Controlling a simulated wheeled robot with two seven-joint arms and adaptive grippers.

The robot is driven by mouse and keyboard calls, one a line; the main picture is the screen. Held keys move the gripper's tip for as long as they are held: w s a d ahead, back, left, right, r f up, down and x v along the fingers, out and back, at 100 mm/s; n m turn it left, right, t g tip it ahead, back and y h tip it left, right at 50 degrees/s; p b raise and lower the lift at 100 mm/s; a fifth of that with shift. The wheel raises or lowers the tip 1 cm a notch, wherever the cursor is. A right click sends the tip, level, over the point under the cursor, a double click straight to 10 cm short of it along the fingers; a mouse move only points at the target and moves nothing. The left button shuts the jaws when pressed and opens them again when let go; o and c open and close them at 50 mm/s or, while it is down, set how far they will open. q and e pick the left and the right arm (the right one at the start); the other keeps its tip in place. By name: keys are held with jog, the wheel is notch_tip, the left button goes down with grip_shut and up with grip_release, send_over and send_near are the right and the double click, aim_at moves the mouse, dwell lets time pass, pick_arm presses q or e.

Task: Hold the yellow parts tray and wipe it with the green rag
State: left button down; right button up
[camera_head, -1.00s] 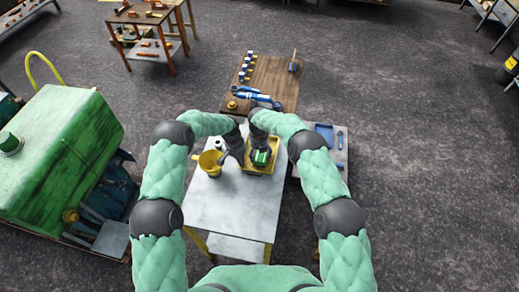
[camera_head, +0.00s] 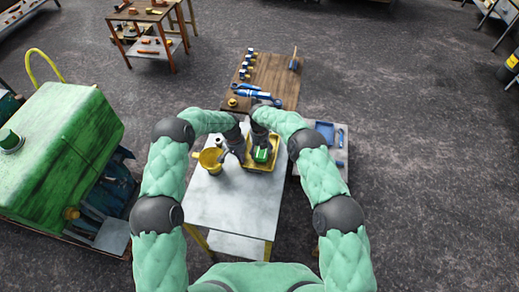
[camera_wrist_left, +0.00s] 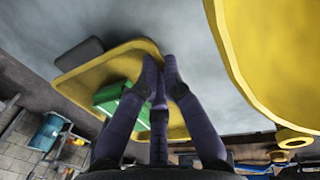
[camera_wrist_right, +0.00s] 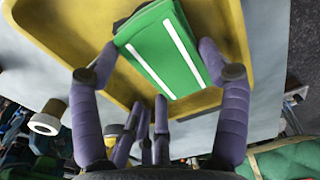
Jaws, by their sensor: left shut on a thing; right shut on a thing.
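The yellow parts tray (camera_head: 273,164) lies on the pale worktable (camera_head: 228,215) and shows in the left wrist view (camera_wrist_left: 88,73) and right wrist view (camera_wrist_right: 62,35). My left gripper (camera_head: 242,157) is shut on the tray's rim at its left side; its fingers meet at the rim in the left wrist view (camera_wrist_left: 163,65). The green rag (camera_head: 261,155), a folded pad with white stripes in the right wrist view (camera_wrist_right: 165,50), is inside the tray. My right gripper (camera_wrist_right: 158,75) is shut on the rag from both sides, over the tray floor.
A yellow pot (camera_head: 209,160) stands just left of the tray, close to my left gripper. A brown table (camera_head: 275,75) with blue tools lies beyond. A grey side table (camera_head: 335,165) with a blue tray is at the right. The worktable's near part is clear.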

jog(key=shift+f, duration=0.15)
jog(key=shift+w, duration=0.1)
dwell(0.3)
jog(key=shift+w+d, duration=0.15)
jog(key=shift+w, duration=0.45)
jog(key=shift+s, duration=0.1)
jog(key=shift+s+a, duration=0.25)
jog(key=shift+s, duration=0.8)
jog(key=shift+s+f, duration=0.1)
jog(key=shift+s, duration=0.2)
jog(key=shift+w, duration=0.1)
